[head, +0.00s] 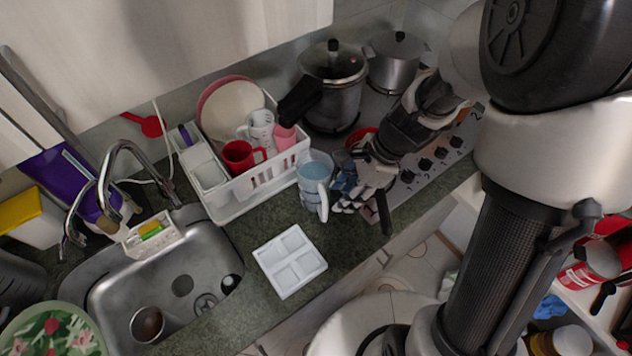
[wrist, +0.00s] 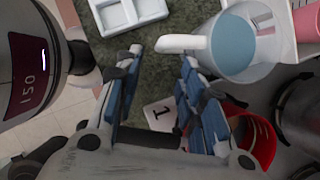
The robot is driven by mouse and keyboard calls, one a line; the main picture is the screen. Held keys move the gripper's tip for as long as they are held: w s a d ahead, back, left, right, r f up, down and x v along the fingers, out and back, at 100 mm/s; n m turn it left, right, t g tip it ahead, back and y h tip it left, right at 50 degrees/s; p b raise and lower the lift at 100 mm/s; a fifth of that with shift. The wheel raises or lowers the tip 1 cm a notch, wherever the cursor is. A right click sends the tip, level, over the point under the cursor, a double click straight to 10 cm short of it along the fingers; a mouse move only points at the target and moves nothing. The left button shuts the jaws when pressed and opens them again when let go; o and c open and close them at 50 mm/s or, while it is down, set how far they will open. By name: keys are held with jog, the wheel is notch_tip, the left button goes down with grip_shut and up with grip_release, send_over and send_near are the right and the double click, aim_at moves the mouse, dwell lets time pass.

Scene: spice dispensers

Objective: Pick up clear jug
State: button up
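The clear jug (head: 315,168) stands upright on the counter, just right of the dish rack, with bluish contents or tint and a pale handle toward the front. In the wrist view the jug (wrist: 232,48) is at the upper right, its handle pointing left, just beyond my fingertips. My gripper (head: 348,196) is right of the jug, close to it. In the wrist view my gripper (wrist: 163,60) is open, with nothing between its blue-padded fingers but counter and a card behind. The handle end is near the right fingertip; I cannot tell whether they touch.
A white dish rack (head: 262,182) with cups and plates stands left of the jug. A white divided tray (head: 289,261) lies in front. A pressure cooker (head: 333,85) is behind. A red container (wrist: 252,135) sits right of my fingers. A numbered card (wrist: 160,113) lies below them.

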aim_at(324, 217)
jog(key=b+x, duration=0.5)
jog(key=x, duration=0.7)
jog(key=shift+f, duration=0.15)
jog(key=shift+c, duration=0.2)
grip_shut()
dwell(0.5)
